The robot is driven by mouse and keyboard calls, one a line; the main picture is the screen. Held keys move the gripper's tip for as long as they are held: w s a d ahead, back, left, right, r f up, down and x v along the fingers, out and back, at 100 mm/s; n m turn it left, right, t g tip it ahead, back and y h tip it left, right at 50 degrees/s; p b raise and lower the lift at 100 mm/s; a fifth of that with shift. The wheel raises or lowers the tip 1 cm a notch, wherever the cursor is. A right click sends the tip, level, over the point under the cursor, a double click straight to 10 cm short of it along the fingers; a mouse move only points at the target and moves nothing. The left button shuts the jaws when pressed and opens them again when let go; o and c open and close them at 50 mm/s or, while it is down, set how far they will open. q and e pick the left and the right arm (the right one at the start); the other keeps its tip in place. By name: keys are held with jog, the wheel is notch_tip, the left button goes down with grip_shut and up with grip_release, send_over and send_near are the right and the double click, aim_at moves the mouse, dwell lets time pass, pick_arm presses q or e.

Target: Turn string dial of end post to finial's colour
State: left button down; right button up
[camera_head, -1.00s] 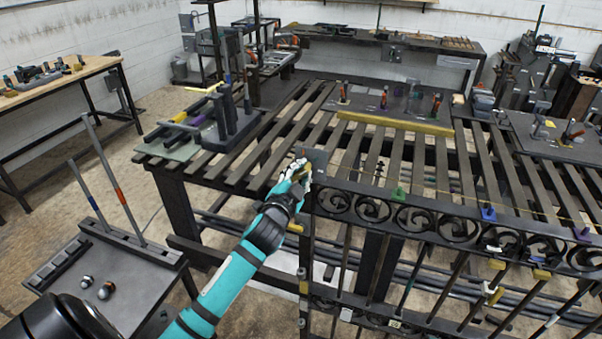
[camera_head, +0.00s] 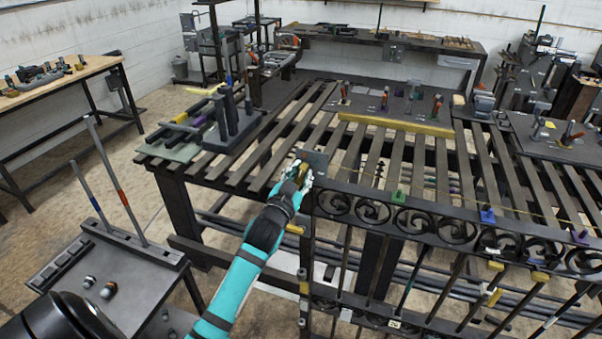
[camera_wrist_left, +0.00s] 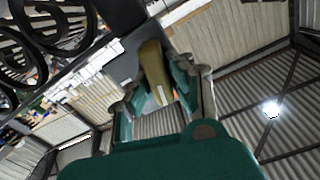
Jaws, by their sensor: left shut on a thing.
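The end post (camera_head: 304,270) of the scroll gate stands at the gate's left end, with a grey plate (camera_head: 318,160) at its top. My left gripper (camera_head: 300,176) is at this plate. In the left wrist view its fingers (camera_wrist_left: 158,98) are shut on the brass-coloured dial (camera_wrist_left: 152,62), which has a pale mark near its end. The fingers hide much of the dial in the head view. I cannot make out the finial of this post or its colour. A string (camera_head: 450,209) runs right along the gate top. My right gripper is not in view.
Green (camera_head: 398,197), blue (camera_head: 488,215) and purple (camera_head: 580,237) clips sit along the gate's top rail. A dark block with uprights (camera_head: 232,130) stands on the slatted bench behind. A grey cart (camera_head: 115,280) with rods and two small balls is at the lower left.

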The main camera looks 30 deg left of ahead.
pick_arm(q)
jog(key=shift+n+p, duration=0.3)
jog(key=shift+n, duration=1)
jog(key=c, duration=1.2)
grip_release()
jog(key=v, duration=1.2)
jog(key=shift+a+f, duration=0.1)
jog(key=shift+f, duration=0.05)
